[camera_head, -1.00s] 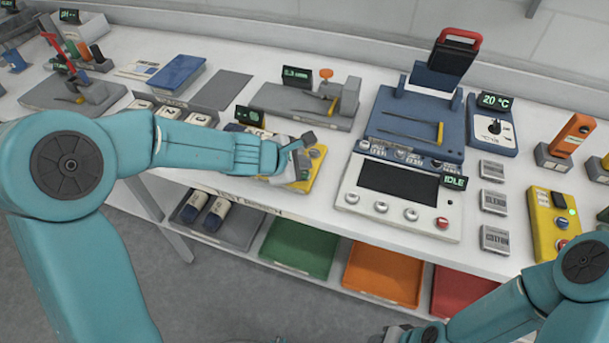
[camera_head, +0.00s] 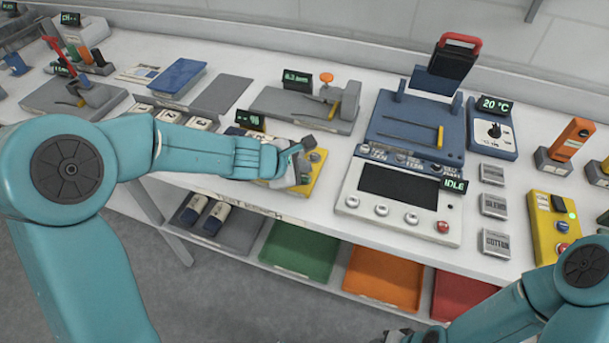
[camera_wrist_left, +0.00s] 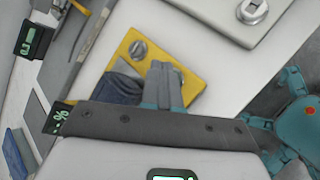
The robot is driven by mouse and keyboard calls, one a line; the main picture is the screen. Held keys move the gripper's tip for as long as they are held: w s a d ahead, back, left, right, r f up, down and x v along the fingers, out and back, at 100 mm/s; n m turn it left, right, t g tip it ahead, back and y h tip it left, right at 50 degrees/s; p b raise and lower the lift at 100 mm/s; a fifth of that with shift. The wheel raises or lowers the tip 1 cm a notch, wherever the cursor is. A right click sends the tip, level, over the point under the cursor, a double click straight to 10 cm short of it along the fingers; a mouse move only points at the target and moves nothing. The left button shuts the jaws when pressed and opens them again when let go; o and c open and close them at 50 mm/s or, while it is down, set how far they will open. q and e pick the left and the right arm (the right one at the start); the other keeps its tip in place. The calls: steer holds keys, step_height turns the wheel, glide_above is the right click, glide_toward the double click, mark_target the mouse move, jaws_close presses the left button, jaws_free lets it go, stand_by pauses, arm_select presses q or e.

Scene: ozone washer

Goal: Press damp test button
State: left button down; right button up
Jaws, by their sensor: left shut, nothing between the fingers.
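A yellow panel (camera_head: 317,172) stands near the table's front edge, with a round silver button (camera_head: 316,157) on it. In the wrist view the panel (camera_wrist_left: 190,87) shows the silver button (camera_wrist_left: 138,49) and a dark grey cloth-like piece (camera_wrist_left: 122,84). I cannot read a label on the button. My left gripper (camera_head: 303,160) is shut and empty over the panel; in the wrist view its fingers (camera_wrist_left: 165,70) lie beside the button. I cannot tell whether they touch the panel. A small display (camera_head: 249,118) shows dashes and a percent sign. My right gripper is mostly cut off at the bottom edge.
A grey fixture (camera_head: 285,103) stands behind the yellow panel. Another yellow button box (camera_head: 545,237) is at the far right. Bare white table lies between the panels.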

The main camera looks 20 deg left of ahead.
arm_select(q)
steer(key=shift+f, duration=0.1)
stand_by(0.7)
steer(key=shift+f+b, duration=0.35)
steer(key=shift+b, duration=0.15)
steer(key=shift+f+b, duration=0.45)
steer(key=shift+b, duration=0.05)
stand_by(0.5)
steer(key=shift+r, duration=0.1)
steer(key=shift+r+p, duration=0.8)
steer(key=shift+p, duration=0.1)
step_height(320, 180, up, 5)
steer(key=p, duration=0.5)
steer(key=shift+r, duration=0.1)
